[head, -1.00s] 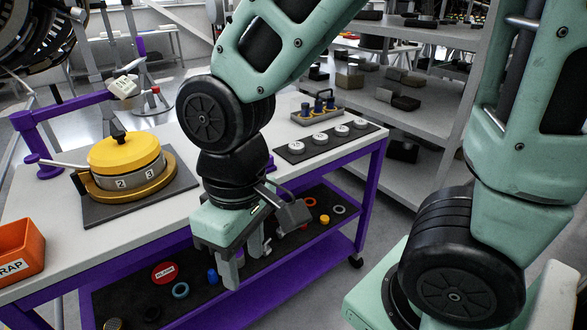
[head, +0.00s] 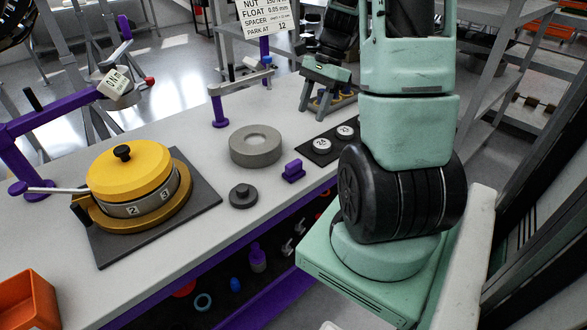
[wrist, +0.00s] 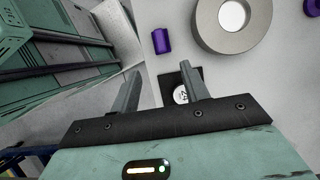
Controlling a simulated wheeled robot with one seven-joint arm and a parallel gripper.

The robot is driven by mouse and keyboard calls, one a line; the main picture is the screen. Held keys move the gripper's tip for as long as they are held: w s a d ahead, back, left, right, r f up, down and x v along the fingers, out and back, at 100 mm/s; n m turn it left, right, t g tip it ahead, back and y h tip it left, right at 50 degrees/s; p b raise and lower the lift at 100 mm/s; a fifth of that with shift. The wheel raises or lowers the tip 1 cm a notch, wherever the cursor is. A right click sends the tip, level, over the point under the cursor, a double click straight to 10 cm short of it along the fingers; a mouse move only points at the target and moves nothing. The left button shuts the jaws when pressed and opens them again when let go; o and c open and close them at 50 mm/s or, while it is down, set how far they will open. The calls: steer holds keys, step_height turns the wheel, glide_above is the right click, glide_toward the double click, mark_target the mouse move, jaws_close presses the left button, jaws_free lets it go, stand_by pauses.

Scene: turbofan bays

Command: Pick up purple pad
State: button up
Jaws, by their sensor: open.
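The purple pad (head: 293,171) is a small purple block on the grey bench top, near the bench's edge. It stands between the grey ring (head: 256,146) and the dark disc strip. In the wrist view the pad (wrist: 161,41) lies beyond my fingertips, left of the ring (wrist: 234,22). My gripper (head: 314,105) is open at the far right of the bench, behind the pad and apart from it. In the wrist view my gripper (wrist: 160,80) has nothing between its fingers; a numbered white disc (wrist: 181,94) shows below them.
A yellow-lidded drum (head: 130,172) stands on a dark mat at left, with an orange bin (head: 27,300) in front. A dark knobbed disc (head: 243,195) is left of the pad. A purple post (head: 219,112) stands behind the ring. Shelves (head: 500,75) stand at right.

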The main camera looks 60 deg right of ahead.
mark_target(294, 162)
steer(key=p+x, duration=0.1)
steer(key=x, duration=1.5)
steer(key=shift+f+p, duration=0.15)
steer(key=shift+p, duration=0.2)
steer(key=c, duration=0.7)
